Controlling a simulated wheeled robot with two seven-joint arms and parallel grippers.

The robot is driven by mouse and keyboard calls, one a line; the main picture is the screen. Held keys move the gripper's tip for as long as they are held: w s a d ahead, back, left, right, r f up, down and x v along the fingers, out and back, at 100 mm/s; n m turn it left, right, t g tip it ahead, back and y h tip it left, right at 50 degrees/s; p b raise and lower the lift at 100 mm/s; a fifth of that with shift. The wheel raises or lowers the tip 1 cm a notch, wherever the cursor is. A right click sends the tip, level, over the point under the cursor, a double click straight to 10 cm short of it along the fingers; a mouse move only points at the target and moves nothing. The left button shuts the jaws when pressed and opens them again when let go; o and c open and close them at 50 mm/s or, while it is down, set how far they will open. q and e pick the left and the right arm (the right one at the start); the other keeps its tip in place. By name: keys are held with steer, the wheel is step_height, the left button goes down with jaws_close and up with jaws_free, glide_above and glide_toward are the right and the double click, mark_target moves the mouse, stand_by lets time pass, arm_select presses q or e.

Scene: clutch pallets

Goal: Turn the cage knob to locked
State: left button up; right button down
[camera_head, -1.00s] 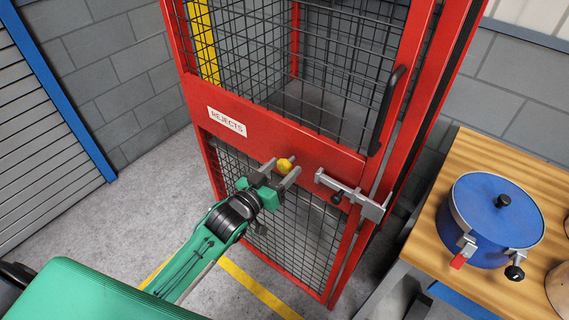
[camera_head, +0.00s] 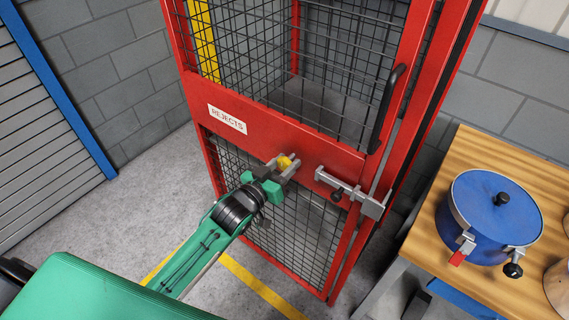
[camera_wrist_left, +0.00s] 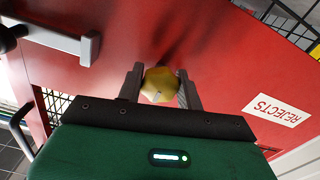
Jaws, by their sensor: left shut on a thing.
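The red cage (camera_head: 330,155) has a wire mesh door with a label reading REJECTS (camera_head: 227,119). A yellow knob (camera_head: 285,162) sits on the red crossbar of the door. My left gripper (camera_head: 286,167) is shut on the knob, one finger on each side. In the left wrist view the yellow knob (camera_wrist_left: 160,84) shows between the two grey fingers, with the red panel behind it. A grey slide bolt (camera_head: 350,190) with a dark ball handle lies right of the knob, near the door edge. My right gripper is not seen.
A black door handle (camera_head: 386,110) rises above the bolt. A wooden table (camera_head: 470,150) at the right bears a blue lidded pot (camera_head: 490,225) with clamps. Grey floor (camera_head: 170,205) with yellow lines lies left of the cage.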

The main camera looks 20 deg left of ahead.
arm_select(q)
steer(key=m+p, duration=0.1)
steer(key=m, duration=0.2)
steer(key=shift+r, duration=0.1)
steer(key=m+p, duration=0.1)
steer(key=m, duration=0.3)
steer(key=shift+m+p, duration=0.3)
steer(key=m+p, duration=0.1)
steer(key=m, duration=0.4)
steer(key=shift+w+a, duration=0.1)
steer(key=m, duration=0.3)
steer(key=shift+m, duration=1)
steer(key=o, duration=1)
